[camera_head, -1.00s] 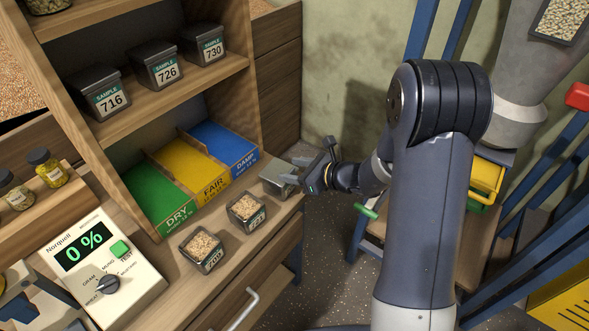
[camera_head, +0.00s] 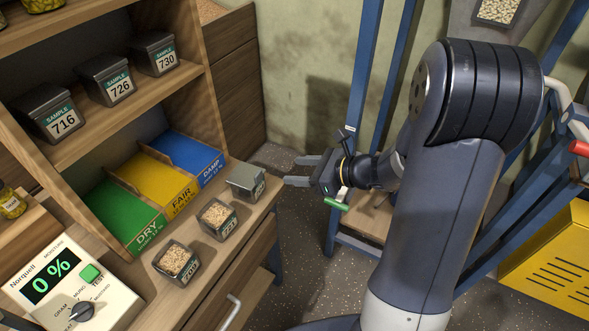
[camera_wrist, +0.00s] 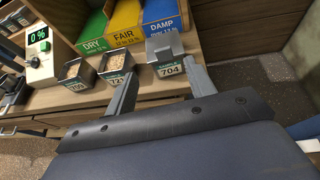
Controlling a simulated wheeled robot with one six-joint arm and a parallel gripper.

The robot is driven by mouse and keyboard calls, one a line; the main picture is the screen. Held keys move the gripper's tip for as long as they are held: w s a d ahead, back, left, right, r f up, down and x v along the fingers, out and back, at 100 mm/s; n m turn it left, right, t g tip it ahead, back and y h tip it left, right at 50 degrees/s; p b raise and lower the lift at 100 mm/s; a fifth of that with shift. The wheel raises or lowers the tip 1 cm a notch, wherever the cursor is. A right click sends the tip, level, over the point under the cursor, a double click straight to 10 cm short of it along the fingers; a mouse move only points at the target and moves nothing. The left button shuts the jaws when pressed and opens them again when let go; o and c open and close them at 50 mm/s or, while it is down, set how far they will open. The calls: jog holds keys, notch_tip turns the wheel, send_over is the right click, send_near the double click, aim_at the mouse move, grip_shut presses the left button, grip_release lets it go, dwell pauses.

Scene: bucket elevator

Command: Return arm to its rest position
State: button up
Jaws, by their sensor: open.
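My arm reaches across the right half of the head view. My gripper (camera_head: 303,172) is open and empty, with its fingers pointing left over the floor, just right of the bench edge. A grey sample box (camera_head: 246,182) stands at the bench's right end, left of the fingertips and apart from them. In the wrist view my gripper (camera_wrist: 158,82) shows both fingers spread, and the sample box labelled 704 (camera_wrist: 168,70) appears beyond the right finger. Nothing is between the fingers.
Two grain-filled sample boxes (camera_head: 217,219) (camera_head: 177,262) stand on the bench before the green, yellow and blue bins (camera_head: 168,180). A moisture meter (camera_head: 75,285) reads 0 %. Blue frame posts (camera_head: 358,90), a green handle (camera_head: 336,204) and a yellow panel (camera_head: 555,260) are near my arm.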

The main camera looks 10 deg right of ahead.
aim_at(258, 173)
jog(key=x, duration=0.4)
jog(key=f+x, duration=0.1)
jog(key=x, duration=0.3)
jog(key=b+x, duration=0.1)
jog(key=x, duration=0.3)
jog(key=shift+f, duration=0.35)
jog(key=shift+r+p, duration=0.45)
jog(key=shift+f, duration=0.1)
